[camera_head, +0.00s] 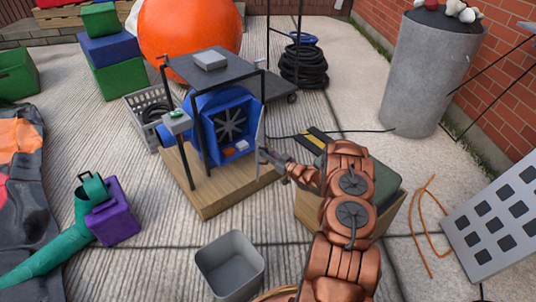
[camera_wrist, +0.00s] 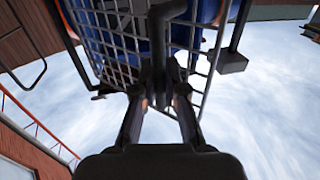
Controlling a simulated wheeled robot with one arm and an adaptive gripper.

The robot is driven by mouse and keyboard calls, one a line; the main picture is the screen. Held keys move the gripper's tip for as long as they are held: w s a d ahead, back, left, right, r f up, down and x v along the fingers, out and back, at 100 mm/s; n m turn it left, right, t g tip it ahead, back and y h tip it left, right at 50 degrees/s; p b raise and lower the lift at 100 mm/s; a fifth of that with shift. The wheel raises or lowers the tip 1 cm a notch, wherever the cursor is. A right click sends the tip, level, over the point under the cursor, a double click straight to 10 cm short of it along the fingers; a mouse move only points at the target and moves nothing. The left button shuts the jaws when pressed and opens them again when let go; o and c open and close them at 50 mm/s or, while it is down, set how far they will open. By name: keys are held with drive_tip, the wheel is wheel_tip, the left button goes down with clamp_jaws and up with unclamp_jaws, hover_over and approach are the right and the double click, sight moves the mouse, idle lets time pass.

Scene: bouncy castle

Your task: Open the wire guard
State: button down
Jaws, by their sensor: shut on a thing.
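The wire guard (camera_head: 260,127) shows almost edge-on in the head view, at the right side of the blue blower (camera_head: 205,133). It stands out from the blower's front, and the black fan behind it is uncovered. In the wrist view the guard (camera_wrist: 125,48) is a grey wire grid with blue housing behind it. My gripper (camera_head: 264,156) is at the guard's lower part. In the wrist view my gripper (camera_wrist: 161,88) is shut on a dark upright bar at the guard, probably its handle. The exact contact is partly hidden by the fingers.
The blower stands on a wooden platform (camera_head: 215,200) under a dark frame with a grey top (camera_head: 205,66). A grey bin (camera_head: 230,268) is in front. A box with a green-grey lid (camera_head: 385,180) is close to my arm. A concrete cylinder (camera_head: 425,80) stands at right.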

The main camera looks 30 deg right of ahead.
drive_tip(key=c, duration=1.2)
unclamp_jaws()
drive_tip(key=shift+r, duration=0.15)
